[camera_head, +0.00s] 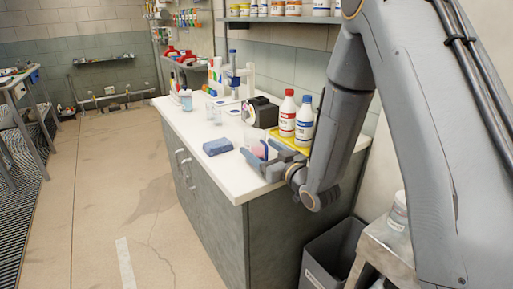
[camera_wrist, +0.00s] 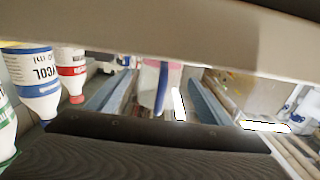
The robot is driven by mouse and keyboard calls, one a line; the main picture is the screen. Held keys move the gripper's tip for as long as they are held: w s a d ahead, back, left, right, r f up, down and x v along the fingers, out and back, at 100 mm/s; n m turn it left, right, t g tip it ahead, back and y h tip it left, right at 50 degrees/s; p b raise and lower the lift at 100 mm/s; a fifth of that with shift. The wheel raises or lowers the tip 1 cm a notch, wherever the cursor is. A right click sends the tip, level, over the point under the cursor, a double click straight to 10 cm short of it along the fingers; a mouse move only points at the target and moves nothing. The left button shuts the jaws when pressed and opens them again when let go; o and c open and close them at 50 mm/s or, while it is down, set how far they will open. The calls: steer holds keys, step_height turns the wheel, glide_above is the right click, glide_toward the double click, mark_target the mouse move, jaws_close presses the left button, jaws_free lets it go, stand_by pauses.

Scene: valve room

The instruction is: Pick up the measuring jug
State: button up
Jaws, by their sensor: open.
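The measuring jug (camera_head: 256,140) appears as a clear vessel with pink and blue parts, upright on the white counter near its front right end. In the wrist view, the jug (camera_wrist: 151,88) shows its blue upright strip between my two fingers; its top is cut off by a pale bar across the picture. My gripper (camera_head: 268,156) is open and low over the counter, with its fingers reaching to either side of the jug. It also shows in the wrist view (camera_wrist: 160,103). I cannot tell whether either finger touches the jug. Its lower part is hidden.
A red-capped bottle (camera_head: 287,115) and a blue-capped bottle (camera_head: 304,122) stand close on a yellow tray (camera_head: 275,134). A blue cloth (camera_head: 217,147) lies left of my gripper. A clear beaker (camera_head: 214,113) stands farther back. A grey bin (camera_head: 330,255) is below the counter's end.

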steer(key=shift+x, duration=1.35)
steer(key=c, duration=1.3)
steer(key=shift+o, duration=0.2)
steer(key=shift+r, duration=0.25)
step_height(320, 180, up, 9)
steer(key=shift+r+b, duration=0.2)
steer(key=shift+b, duration=0.25)
